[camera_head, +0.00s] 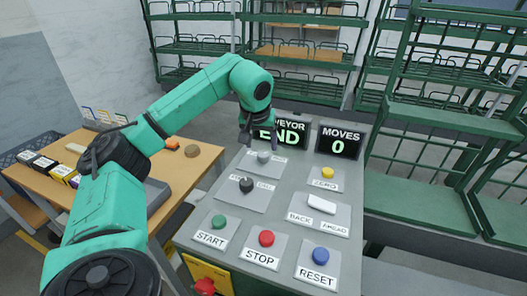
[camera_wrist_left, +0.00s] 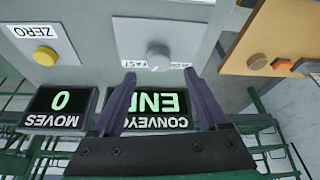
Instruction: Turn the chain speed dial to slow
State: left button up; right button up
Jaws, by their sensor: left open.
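The chain speed dial appears to be the grey knob (camera_wrist_left: 158,55) on a light plate in the left wrist view. A label by it reads FAST, upside down; the other label is partly hidden and not fully legible. Where its pointer stands I cannot tell for sure. The same knob (camera_head: 263,157) shows in the head view near the top of the sloped panel. My left gripper (camera_wrist_left: 164,88) is open and empty, its two fingers apart on either side of the knob in the picture, with no visible contact. In the head view the left gripper (camera_head: 246,130) is above the panel's far edge. My right gripper is not in view.
The grey panel (camera_head: 205,184) also holds a black knob (camera_head: 246,185), a yellow button (camera_head: 327,173), a white rocker (camera_head: 321,204), and START, STOP and RESET buttons. Two displays (camera_head: 339,142) stand at its far edge. A wooden table (camera_head: 190,166) is left; green racks stand behind.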

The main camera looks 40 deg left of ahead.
aim_at(263, 154)
pick_arm(q)
jog(key=x, duration=0.5)
jog(key=shift+w, duration=0.2)
jog(key=shift+f, duration=0.15)
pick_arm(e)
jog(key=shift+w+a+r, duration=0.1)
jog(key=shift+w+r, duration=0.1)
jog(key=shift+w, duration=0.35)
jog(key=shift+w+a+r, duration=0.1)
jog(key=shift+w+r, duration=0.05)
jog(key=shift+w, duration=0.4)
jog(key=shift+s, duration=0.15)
pick_arm(q)
jog(key=shift+c, duration=1.3)
grip_shut()
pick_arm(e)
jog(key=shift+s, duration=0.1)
pick_arm(q)
jog(key=shift+p, duration=0.3)
